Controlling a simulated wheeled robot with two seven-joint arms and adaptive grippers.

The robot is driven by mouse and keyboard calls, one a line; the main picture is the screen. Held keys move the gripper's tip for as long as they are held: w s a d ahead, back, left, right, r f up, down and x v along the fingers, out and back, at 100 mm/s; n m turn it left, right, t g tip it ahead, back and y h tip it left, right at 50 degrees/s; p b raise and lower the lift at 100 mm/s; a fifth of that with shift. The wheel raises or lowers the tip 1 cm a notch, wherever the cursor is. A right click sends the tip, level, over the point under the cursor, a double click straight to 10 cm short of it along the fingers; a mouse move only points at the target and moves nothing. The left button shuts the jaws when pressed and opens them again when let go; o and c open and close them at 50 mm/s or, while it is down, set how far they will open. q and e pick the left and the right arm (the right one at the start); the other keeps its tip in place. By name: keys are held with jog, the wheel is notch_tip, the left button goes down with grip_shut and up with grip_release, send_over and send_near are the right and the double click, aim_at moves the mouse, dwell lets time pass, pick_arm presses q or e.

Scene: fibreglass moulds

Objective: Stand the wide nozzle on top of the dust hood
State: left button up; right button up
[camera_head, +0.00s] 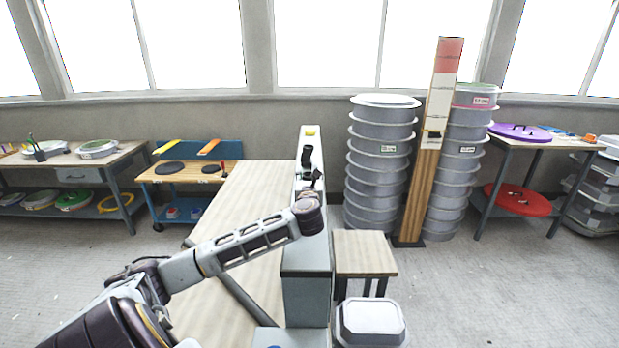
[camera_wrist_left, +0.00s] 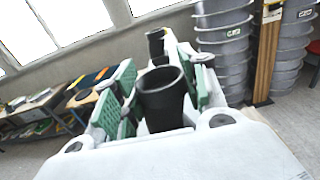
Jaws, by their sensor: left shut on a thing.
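My left gripper (camera_head: 314,179) is at the middle of the head view, in front of a tall pale panel. In the left wrist view its green-padded fingers (camera_wrist_left: 162,90) are shut on a black hollow tube (camera_wrist_left: 162,104), open end facing the camera, apparently the wide nozzle. A second dark upright piece (camera_head: 306,157) stands just beyond the gripper; it also shows in the left wrist view (camera_wrist_left: 156,42). I cannot tell for sure which part is the dust hood, nor whether the held tube touches anything. My right gripper is not in view.
A long wooden bench (camera_head: 250,210) lies left of the grey cabinet (camera_head: 306,296), and a small wooden table (camera_head: 364,254) right of it. Stacked grey tubs (camera_head: 381,155) and a tall wooden post (camera_head: 420,190) stand behind.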

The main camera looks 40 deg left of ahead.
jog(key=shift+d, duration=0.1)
pick_arm(q)
jog(key=o, duration=1.4)
jog(key=shift+f, duration=0.1)
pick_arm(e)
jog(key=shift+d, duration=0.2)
pick_arm(q)
jog(key=shift+s+d, duration=0.35)
jog(key=shift+d, duration=0.1)
jog(key=b+v, duration=0.2)
jog(key=v, duration=0.7)
jog(key=shift+s+d, duration=0.1)
jog(key=shift+s, duration=0.05)
jog(key=shift+s+d, duration=0.4)
jog(key=shift+s, duration=0.2)
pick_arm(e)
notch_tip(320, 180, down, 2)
